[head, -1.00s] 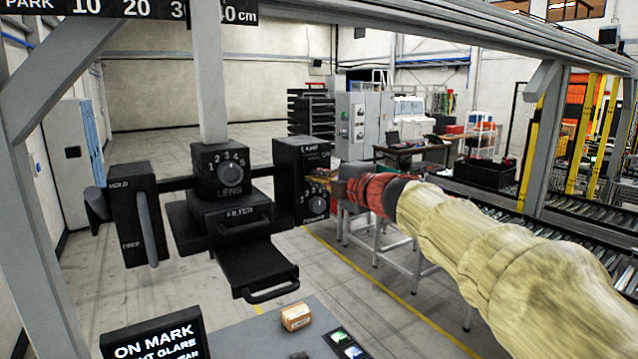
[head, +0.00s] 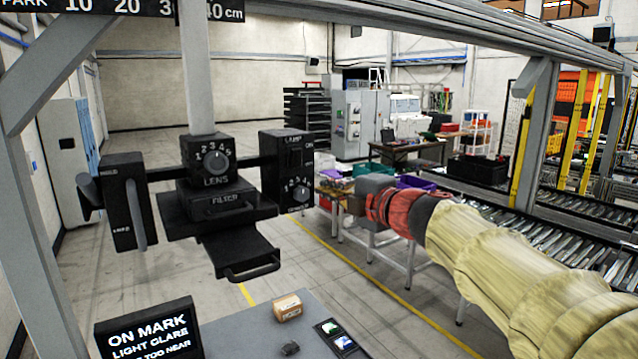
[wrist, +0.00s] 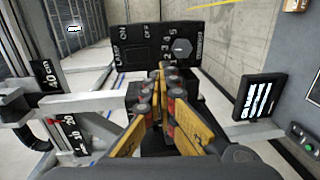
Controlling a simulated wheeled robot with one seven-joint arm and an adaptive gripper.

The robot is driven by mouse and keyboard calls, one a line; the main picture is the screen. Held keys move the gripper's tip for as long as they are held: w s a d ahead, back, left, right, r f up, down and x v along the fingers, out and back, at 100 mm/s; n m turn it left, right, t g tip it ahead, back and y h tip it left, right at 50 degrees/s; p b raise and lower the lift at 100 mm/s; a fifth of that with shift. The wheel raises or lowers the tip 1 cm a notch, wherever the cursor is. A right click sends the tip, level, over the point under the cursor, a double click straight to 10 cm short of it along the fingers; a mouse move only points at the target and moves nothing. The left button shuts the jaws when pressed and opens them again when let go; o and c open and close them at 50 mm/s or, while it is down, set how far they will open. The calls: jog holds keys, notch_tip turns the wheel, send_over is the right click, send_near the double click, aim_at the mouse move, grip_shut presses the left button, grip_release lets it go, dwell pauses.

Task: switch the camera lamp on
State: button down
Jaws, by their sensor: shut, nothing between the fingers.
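The lamp box (head: 286,170) is a black box on the right of the camera rig in the head view. Its face carries LAMP and ON lettering, a small dark switch area (head: 294,156) and a numbered knob (head: 301,193). In the wrist view the lamp box (wrist: 205,44) is ahead, turned sideways, with ON and OFF lettering and the grey knob (wrist: 182,46). The switch position is too dark to tell. My gripper (wrist: 167,70) is shut and empty, its tips in front of the box face.
The lens box (head: 211,158), the filter tray (head: 240,252) and a lever block (head: 126,203) hang left of the lamp box. A screen (head: 148,332) reads ON MARK, LIGHT GLARE, TOO NEAR. A small carton (head: 287,307) lies on the grey table below.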

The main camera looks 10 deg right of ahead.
jog(key=shift+s+d+f, duration=0.1)
jog(key=shift+s+f, duration=0.05)
jog(key=shift+s, duration=0.3)
jog(key=shift+s+d+f, duration=0.1)
jog(key=shift+s+f, duration=0.05)
jog(key=shift+s, duration=0.25)
